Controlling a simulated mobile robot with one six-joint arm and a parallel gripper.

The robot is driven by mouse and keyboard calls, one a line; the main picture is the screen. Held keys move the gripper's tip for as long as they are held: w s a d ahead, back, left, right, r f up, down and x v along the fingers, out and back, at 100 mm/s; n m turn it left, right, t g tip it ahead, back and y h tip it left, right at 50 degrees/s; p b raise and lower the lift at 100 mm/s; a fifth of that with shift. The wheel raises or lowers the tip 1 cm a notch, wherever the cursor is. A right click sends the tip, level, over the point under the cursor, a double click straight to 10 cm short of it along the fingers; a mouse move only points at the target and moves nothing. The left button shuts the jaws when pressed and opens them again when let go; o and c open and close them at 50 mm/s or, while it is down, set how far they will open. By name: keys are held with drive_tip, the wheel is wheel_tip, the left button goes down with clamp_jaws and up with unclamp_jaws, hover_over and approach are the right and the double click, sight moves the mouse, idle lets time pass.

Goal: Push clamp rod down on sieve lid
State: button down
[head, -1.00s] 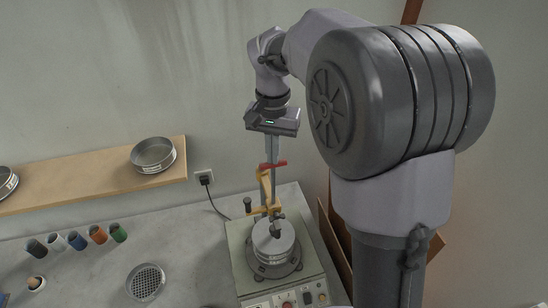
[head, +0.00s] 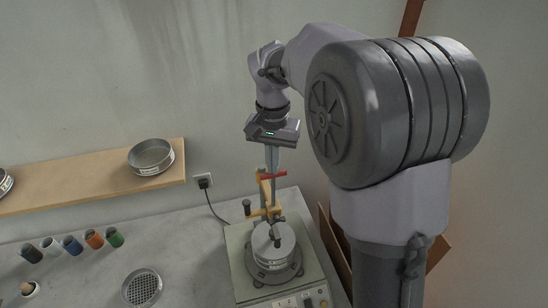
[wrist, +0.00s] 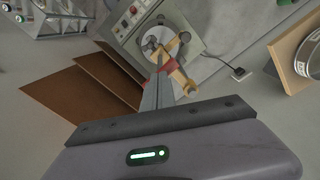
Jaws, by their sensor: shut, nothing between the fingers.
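The sieve lid (head: 262,240) tops a round sieve stack on the shaker (head: 235,262). A yellow clamp (head: 266,196) with a red crossbar (head: 272,175) stands upright behind it, and a dark clamp end (head: 277,239) lies over the lid. Whether that end presses on the lid is hard to see. My gripper (head: 272,168) points down with its fingers shut and empty, tips at the clamp's top by the red bar. In the wrist view my fingertips (wrist: 158,78) lie beside the yellow clamp (wrist: 181,78), with the lid (wrist: 159,38) beyond; contact is unclear.
A shelf (head: 80,188) with sieves runs along the wall at left. Several coloured cups (head: 94,240) and a loose sieve (head: 142,288) are on the bench. Brown boards (wrist: 82,98) stand beside the shaker. A power cord (head: 212,208) runs from the wall socket.

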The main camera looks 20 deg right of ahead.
drive_tip(key=shift+f+b, duration=1.35)
drive_tip(key=shift+f, duration=0.55)
wheel_tip(320, 180, up, 7)
drive_tip(key=p, duration=0.6)
drive_tip(key=shift+r, duration=0.2)
drive_tip(key=shift+f, duration=0.15)
